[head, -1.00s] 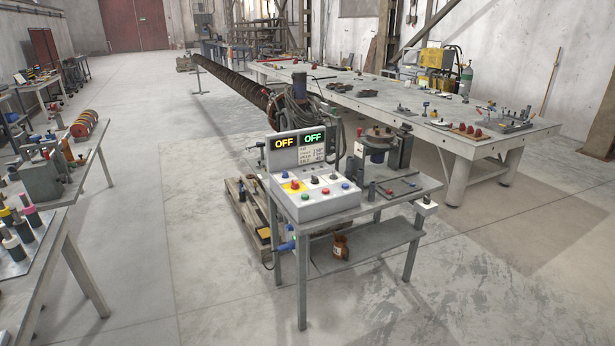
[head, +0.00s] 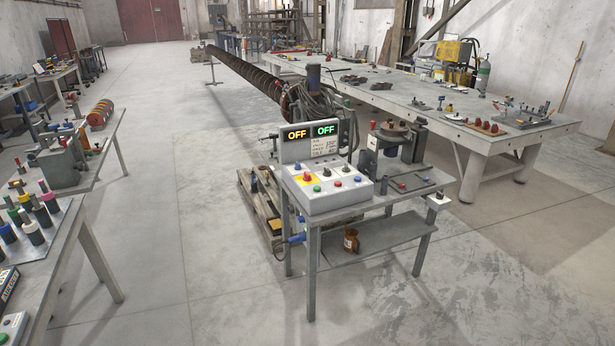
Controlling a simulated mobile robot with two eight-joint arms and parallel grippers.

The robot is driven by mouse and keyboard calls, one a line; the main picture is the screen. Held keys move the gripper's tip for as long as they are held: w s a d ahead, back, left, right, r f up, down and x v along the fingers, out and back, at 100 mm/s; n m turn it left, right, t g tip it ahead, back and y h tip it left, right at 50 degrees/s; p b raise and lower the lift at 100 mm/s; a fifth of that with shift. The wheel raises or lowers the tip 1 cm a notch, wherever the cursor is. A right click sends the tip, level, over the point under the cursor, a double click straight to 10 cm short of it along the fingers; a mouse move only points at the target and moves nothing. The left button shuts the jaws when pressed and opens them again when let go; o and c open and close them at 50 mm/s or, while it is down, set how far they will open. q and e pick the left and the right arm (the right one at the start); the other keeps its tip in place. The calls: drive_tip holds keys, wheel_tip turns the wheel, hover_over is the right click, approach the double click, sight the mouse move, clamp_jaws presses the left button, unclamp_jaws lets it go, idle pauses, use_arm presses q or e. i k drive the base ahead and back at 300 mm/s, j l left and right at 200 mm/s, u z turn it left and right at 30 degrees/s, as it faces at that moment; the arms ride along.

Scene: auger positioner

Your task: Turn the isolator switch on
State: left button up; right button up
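A grey control box (head: 332,198) stands on a small steel table ahead. Its upright panel has two displays, a yellow OFF (head: 296,135) and a green OFF (head: 326,130). Its sloped face carries a red knob on a yellow patch (head: 307,178), a dark knob (head: 326,172) and several coloured buttons. A small white box with a dark top knob (head: 438,200) is fixed at the table's right corner. I cannot tell which of these controls is the isolator switch. Neither of my grippers is in view.
A long auger (head: 245,72) runs back from behind the small table (head: 312,270). A pallet (head: 262,208) lies beside it. A large workbench (head: 400,95) stands behind right; benches with tools line the left. The floor in front is clear.

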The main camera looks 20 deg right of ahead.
sight(306, 178)
drive_tip(key=i+l+u, duration=0.1)
drive_tip(key=l, duration=0.25)
drive_tip(key=i+l+u, duration=0.25)
drive_tip(key=i+l, duration=0.15)
drive_tip(key=l, duration=0.35)
drive_tip(key=i+l+u, duration=0.1)
drive_tip(key=l, duration=0.25)
drive_tip(key=i+l+u, duration=0.15)
drive_tip(key=l, duration=0.25)
drive_tip(key=i+l+u, duration=0.1)
drive_tip(key=l, duration=0.35)
drive_tip(key=i+l+u, duration=0.1)
drive_tip(key=l, duration=0.3)
